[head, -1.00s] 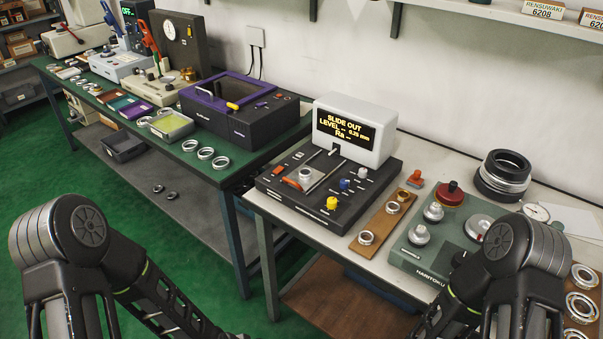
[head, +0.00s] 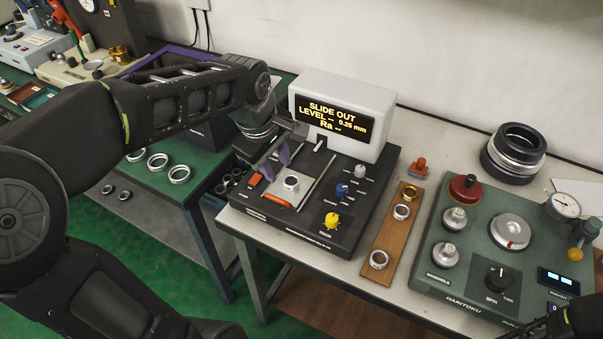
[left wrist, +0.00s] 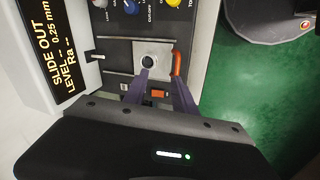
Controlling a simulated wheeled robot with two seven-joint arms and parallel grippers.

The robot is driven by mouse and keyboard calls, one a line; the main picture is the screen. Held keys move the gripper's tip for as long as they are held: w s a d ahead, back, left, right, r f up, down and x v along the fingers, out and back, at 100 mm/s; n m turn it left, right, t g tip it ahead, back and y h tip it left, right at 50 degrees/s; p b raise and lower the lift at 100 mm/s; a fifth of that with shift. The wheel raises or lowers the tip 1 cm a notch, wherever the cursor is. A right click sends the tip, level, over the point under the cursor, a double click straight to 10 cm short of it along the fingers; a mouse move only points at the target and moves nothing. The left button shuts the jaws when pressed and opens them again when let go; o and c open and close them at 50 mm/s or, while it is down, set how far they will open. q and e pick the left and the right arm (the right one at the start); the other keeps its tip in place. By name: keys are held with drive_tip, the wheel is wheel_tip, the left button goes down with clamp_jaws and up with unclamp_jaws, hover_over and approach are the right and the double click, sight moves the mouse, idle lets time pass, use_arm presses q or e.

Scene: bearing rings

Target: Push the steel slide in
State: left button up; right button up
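The steel slide (head: 304,194) is a bright flat plate on the dark tester (head: 352,205), with a metal ring (head: 291,184) standing on it. An orange handle (head: 277,200) runs along the slide's front edge. The slide (left wrist: 141,54) and handle (left wrist: 177,62) also show in the left wrist view. The tester's display (head: 332,117) reads "SLIDE OUT". My left gripper (head: 276,162) hovers over the slide's left side. Its two purple fingers are apart, with nothing seen between them; I cannot tell whether they touch anything.
A yellow knob (head: 331,221) and a blue knob (head: 341,190) stand right of the slide. A wooden strip (head: 391,236) with rings lies farther right, before a green instrument (head: 470,268). A large black-and-steel bearing stack (head: 514,153) stands at the back.

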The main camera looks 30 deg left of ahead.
sight(277, 198)
use_arm(q)
drive_tip(key=shift+s+f+n+g, duration=0.25)
drive_tip(key=shift+s+n+g, duration=0.45)
drive_tip(key=shift+s+n, duration=0.55)
drive_tip(key=shift+f, duration=0.15)
drive_tip(key=f, duration=0.3)
drive_tip(key=w+f, duration=0.1)
drive_tip(key=f, duration=0.3)
drive_tip(key=shift+w+f, duration=0.2)
drive_tip(key=shift+f, duration=0.05)
clamp_jaws()
